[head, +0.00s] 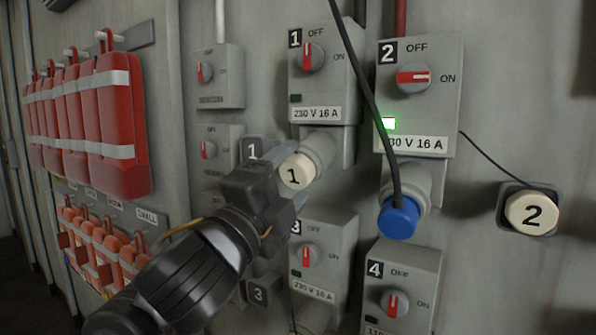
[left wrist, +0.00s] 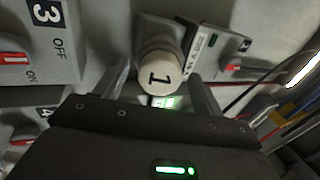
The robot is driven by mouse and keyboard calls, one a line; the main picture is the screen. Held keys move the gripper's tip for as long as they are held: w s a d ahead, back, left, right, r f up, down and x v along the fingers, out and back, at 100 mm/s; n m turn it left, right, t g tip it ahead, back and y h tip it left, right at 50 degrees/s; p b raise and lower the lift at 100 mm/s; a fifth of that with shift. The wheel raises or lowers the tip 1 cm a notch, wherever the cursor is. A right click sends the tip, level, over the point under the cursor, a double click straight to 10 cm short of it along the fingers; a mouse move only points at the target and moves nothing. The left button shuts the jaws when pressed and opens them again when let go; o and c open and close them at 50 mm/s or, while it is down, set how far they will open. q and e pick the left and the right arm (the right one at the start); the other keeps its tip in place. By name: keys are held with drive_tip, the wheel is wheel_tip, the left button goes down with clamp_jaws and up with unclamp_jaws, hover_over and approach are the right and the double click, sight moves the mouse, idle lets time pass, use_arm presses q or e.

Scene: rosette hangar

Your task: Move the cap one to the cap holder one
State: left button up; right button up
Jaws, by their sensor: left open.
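Cap one (head: 296,172) is a cream round cap marked 1, seated on the grey socket (head: 318,148) under switch box 1. In the left wrist view the cap (left wrist: 159,74) shows upright-on, with its number sideways. My left gripper (head: 284,177) is open in front of the cap, with a finger on either side of it in the left wrist view; whether they touch it I cannot tell. Cap holder one (head: 253,149), a dark grey plate marked 1, is on the wall just left of the cap, partly hidden by my gripper. My right gripper is out of view.
Switch box 1 (head: 322,60) is above. Switch box 2 (head: 420,90) has a green light and a blue plug (head: 399,217) with a hanging black cable close to the right. Cap 2 (head: 531,212) sits in its holder. Box 3 (head: 322,255) and holder 3 (head: 260,291) are below.

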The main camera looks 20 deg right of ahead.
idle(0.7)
use_arm(q)
drive_tip(key=c, duration=1.3)
drive_tip(key=shift+f, duration=0.1)
drive_tip(key=shift+s+a+f, duration=0.1)
drive_tip(key=shift+a, duration=0.05)
drive_tip(key=shift+s+a+f, duration=0.1)
drive_tip(key=shift+s+a, duration=0.35)
drive_tip(key=shift+a, duration=0.15)
drive_tip(key=shift+p+v, duration=0.7)
drive_tip(key=shift+v, duration=1.35)
drive_tip(key=shift+f, duration=0.1)
